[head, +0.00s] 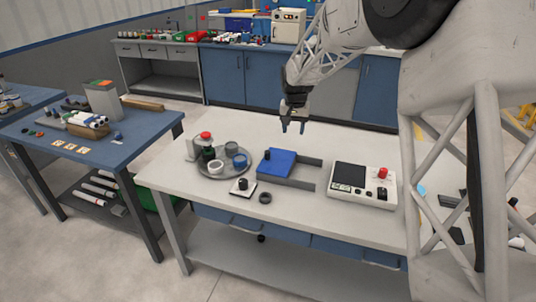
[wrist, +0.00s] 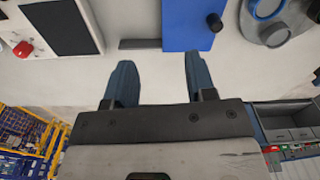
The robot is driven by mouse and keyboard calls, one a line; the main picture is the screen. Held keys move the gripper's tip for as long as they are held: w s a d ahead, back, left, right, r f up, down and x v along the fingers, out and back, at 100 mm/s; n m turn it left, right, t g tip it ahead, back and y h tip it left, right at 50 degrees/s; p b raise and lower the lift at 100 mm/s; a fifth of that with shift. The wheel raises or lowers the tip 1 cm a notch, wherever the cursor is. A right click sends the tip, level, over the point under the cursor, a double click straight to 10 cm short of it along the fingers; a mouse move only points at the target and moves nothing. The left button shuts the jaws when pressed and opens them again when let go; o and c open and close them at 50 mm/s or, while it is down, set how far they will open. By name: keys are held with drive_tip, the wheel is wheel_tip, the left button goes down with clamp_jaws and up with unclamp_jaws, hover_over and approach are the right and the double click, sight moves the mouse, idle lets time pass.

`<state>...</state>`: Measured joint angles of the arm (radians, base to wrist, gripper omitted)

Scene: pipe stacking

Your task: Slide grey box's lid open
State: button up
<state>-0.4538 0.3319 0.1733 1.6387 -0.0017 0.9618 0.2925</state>
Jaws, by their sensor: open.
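The grey box's blue lid (head: 280,160) lies near the middle of the white table, with a small dark knob (head: 266,154) near its left end. Grey strips (head: 303,184) run out from under the lid to the right, with a pale area between them. In the wrist view the blue lid (wrist: 187,28) is cut off by the top edge, with its knob (wrist: 215,23) at the right. My gripper (head: 293,129) is open and empty above the table, behind the lid and apart from it. Its two spread fingers show in the wrist view (wrist: 158,65).
A round grey tray (head: 223,174) with cups and a red-topped container stands left of the box. A white square piece with a black knob (head: 243,187) and a dark ring (head: 265,197) lie in front. A white device with a red button (head: 362,186) stands to the right.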

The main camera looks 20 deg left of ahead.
hover_over(267, 151)
wheel_tip(267, 151, down, 9)
drive_tip(key=shift+w+r, duration=0.1)
drive_tip(key=shift+r, duration=0.05)
drive_tip(key=shift+f, duration=3.9)
clamp_jaws()
